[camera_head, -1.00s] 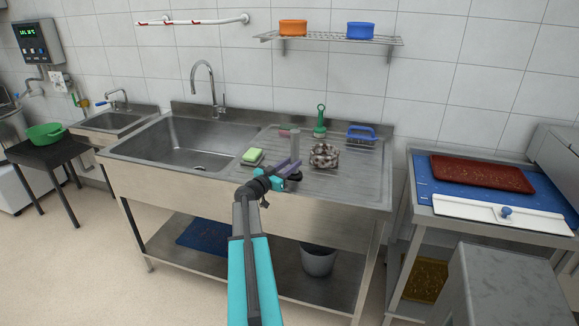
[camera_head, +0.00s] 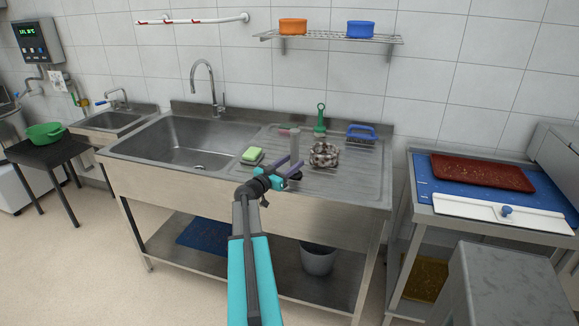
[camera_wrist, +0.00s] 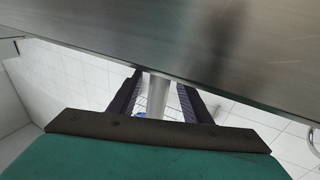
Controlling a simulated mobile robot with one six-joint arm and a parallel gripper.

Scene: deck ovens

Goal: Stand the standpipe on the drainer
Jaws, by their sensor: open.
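The standpipe (camera_head: 294,143) is a slim grey tube and looks upright over the drainer (camera_head: 350,186), the ribbed right part of the steel sink unit. A dark piece shows low beside the fingers and may be its foot. In the wrist view, the standpipe (camera_wrist: 159,94) runs between my two dark fingers, with gaps visible beside it. My gripper (camera_head: 288,168) is open around the tube, low over the drainer's front part. It also shows in the wrist view (camera_wrist: 158,80). The tube's lower end is partly hidden by my gripper, so its contact with the drainer is unclear.
A green-and-yellow sponge (camera_head: 252,156) lies left of the standpipe. A knobbly grey-brown scourer (camera_head: 324,155) sits close on its right. A green-handled brush (camera_head: 320,122) and a blue-handled brush (camera_head: 361,133) are behind. The sink basin (camera_head: 185,148) is left. The drainer's right front is clear.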

